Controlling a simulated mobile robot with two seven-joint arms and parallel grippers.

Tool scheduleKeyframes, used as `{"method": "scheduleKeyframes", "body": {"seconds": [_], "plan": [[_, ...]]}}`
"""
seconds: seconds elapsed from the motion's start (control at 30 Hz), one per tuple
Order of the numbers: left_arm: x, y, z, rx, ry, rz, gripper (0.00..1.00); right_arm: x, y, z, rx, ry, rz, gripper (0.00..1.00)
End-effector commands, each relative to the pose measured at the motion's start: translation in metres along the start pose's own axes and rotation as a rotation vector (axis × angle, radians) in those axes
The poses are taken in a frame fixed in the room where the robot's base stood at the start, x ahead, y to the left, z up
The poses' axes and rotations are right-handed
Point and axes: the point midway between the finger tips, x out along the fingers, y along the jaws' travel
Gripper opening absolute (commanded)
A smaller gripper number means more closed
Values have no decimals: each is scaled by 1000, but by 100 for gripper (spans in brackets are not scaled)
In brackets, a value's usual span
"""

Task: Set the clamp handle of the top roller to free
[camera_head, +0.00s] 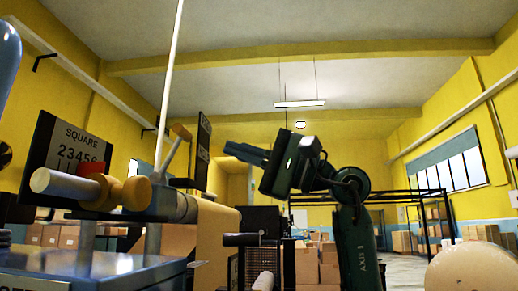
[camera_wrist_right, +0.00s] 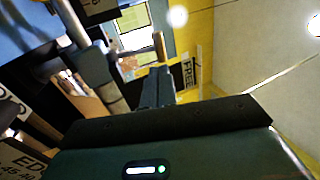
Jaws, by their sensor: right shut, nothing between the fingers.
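The clamp handle (camera_head: 181,132) is a slanted metal lever with a wooden tip, rising above the roller end in the head view. Its wooden grip also shows in the right wrist view (camera_wrist_right: 159,46), just beyond the fingers. A dark label plate (camera_head: 203,150) stands beside it, nearly edge-on. In the wrist view a plate reads FREE (camera_wrist_right: 189,72). My right gripper (camera_head: 228,149) is shut and empty, pointing left toward the plate and handle; it shows no clear contact. Its closed fingers show in the wrist view (camera_wrist_right: 160,72). My left gripper is not in view.
Brown kraft paper (camera_head: 217,245) hangs below the roller. A thin pale pole (camera_head: 170,70) rises nearby. Boxes (camera_head: 306,265) stand behind.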

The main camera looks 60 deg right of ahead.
Motion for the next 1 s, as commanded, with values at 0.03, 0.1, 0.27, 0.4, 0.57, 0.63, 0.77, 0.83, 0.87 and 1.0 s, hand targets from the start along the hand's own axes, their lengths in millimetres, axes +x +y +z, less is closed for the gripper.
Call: {"method": "scheduleKeyframes", "body": {"seconds": [0.03, 0.1, 0.27, 0.4, 0.57, 0.63, 0.77, 0.83, 0.87, 1.0], "plan": [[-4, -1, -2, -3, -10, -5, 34, 13, -4, 1, 1, -5, 0, 0], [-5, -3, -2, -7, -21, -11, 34, 28, -4, 1, 2, -5, 1, 0], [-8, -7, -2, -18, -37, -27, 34, 55, -3, 1, 3, -4, 0, 0], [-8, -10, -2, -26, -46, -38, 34, 70, -2, 1, 2, -2, 0, 0], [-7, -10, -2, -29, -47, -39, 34, 76, -1, 0, 1, 0, -1, 0], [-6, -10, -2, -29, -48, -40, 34, 76, 0, 0, 1, 0, -1, 0], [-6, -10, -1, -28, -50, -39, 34, 76, 0, 0, 1, 0, -1, 0], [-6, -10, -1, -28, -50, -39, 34, 76, 0, 0, 1, 0, -1, 0], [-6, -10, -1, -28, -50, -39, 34, 76, 0, 0, 1, 0, 0, 0], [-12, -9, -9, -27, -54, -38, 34, 76, -9, 0, 0, 2, 1, 0]]}}
